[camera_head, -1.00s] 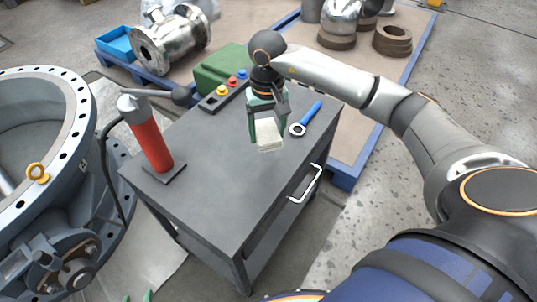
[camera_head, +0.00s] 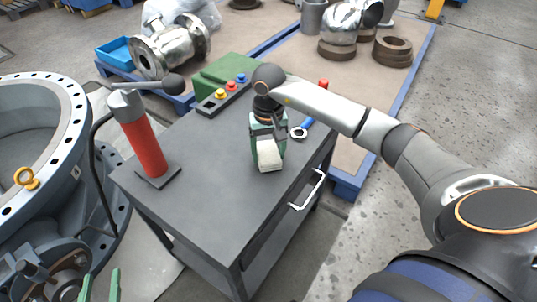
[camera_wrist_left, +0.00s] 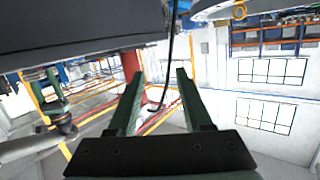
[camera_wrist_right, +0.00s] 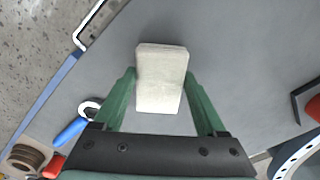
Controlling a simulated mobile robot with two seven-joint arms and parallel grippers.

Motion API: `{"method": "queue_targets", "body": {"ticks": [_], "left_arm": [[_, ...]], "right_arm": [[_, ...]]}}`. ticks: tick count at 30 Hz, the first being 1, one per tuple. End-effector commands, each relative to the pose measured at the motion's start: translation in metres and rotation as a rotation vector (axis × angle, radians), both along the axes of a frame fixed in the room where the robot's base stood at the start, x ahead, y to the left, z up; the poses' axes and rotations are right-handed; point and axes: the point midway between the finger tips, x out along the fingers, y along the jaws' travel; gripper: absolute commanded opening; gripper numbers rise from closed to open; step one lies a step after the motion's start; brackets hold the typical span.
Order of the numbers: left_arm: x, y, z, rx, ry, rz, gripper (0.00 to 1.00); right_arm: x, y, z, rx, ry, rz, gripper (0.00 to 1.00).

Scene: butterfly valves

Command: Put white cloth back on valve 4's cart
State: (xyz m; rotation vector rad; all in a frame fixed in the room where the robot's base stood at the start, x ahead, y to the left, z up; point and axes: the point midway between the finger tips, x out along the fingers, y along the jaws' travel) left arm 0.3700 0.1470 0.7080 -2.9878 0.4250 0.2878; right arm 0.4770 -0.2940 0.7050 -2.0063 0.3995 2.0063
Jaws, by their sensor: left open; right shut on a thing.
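The white cloth (camera_head: 269,157) is a small folded block between the green fingers of my right gripper (camera_head: 267,150), over the grey cart top (camera_head: 215,165). The right wrist view shows the cloth (camera_wrist_right: 160,80) squeezed between the fingertips, with the cart top (camera_wrist_right: 235,60) behind it. I cannot tell whether the cloth touches the top. My left gripper (camera_head: 100,286) shows only its green fingertips at the bottom edge of the head view. In the left wrist view, its fingers (camera_wrist_left: 158,95) are open and empty.
On the cart, a red cylindrical tool (camera_head: 142,140) stands at left, a button strip (camera_head: 222,95) and green box (camera_head: 225,72) at the back, and a blue-handled wrench (camera_head: 301,130) at right. The large flanged valve (camera_head: 75,150) stands left of the cart. The cart's front top is clear.

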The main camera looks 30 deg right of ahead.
Motion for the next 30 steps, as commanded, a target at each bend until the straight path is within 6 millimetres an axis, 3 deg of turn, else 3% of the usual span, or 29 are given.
{"method": "queue_targets", "body": {"ticks": [2, 21, 22, 28, 30], "left_arm": [[0.002, 0.0, 0.007, 0.001, -0.032, -0.003, 0.5], [0.004, 0.0, 0.017, -0.002, -0.077, -0.006, 0.5], [0.004, 0.0, 0.019, -0.002, -0.082, -0.006, 0.5], [0.004, 0.0, 0.021, -0.002, -0.086, -0.006, 0.5], [0.004, 0.0, 0.021, -0.002, -0.086, -0.006, 0.5]], "right_arm": [[0.0, 0.0, -0.009, 0.001, 0.001, 0.0, 0.29], [0.0, 0.0, -0.01, 0.001, -0.001, 0.0, 0.29], [0.0, 0.0, -0.01, 0.001, -0.001, 0.0, 0.75], [0.0, 0.0, -0.01, 0.0, -0.001, 0.0, 0.97], [0.0, 0.0, -0.01, 0.0, -0.001, 0.0, 1.0]]}}
